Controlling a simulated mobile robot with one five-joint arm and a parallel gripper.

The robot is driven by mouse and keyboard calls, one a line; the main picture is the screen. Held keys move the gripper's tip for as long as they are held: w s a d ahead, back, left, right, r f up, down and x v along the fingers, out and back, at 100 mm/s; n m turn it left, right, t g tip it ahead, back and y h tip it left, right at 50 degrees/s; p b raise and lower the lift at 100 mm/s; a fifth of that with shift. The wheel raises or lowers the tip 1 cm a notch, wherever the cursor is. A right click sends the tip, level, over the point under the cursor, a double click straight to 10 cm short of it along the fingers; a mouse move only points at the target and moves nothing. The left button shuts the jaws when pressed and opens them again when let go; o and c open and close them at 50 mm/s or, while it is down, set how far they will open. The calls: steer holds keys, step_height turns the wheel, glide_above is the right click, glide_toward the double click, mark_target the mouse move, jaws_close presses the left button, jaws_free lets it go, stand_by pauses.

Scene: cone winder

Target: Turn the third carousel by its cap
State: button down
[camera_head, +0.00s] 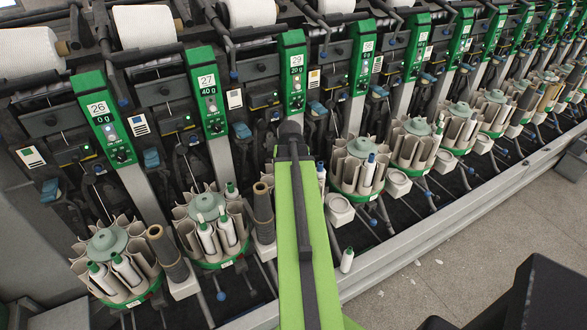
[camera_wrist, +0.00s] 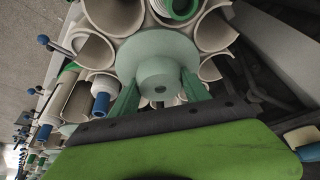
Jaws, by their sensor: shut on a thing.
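The carousel's pale green cap (camera_wrist: 157,62) fills the middle of the wrist view, with its round knob towards me. My gripper (camera_wrist: 160,92) has its two green fingers on either side of the knob, shut on it. Beige open tubes (camera_wrist: 215,30) ring the cap; one holds a green-rimmed bobbin (camera_wrist: 180,8). In the head view my green arm reaches over the place between the second carousel (camera_head: 210,226) and the carousel to its right (camera_head: 357,168). It hides my gripper and nearly all of the carousel there.
The first carousel (camera_head: 112,262) stands at the lower left, with more in a row to the upper right. Brown tubes (camera_head: 264,212) stand close left of my arm. A white bobbin (camera_head: 347,260) stands by the front rail (camera_head: 400,252). Grey floor lies in front.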

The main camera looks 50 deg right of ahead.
steer(key=shift+m, duration=0.3)
steer(key=c, duration=0.5)
jaws_free()
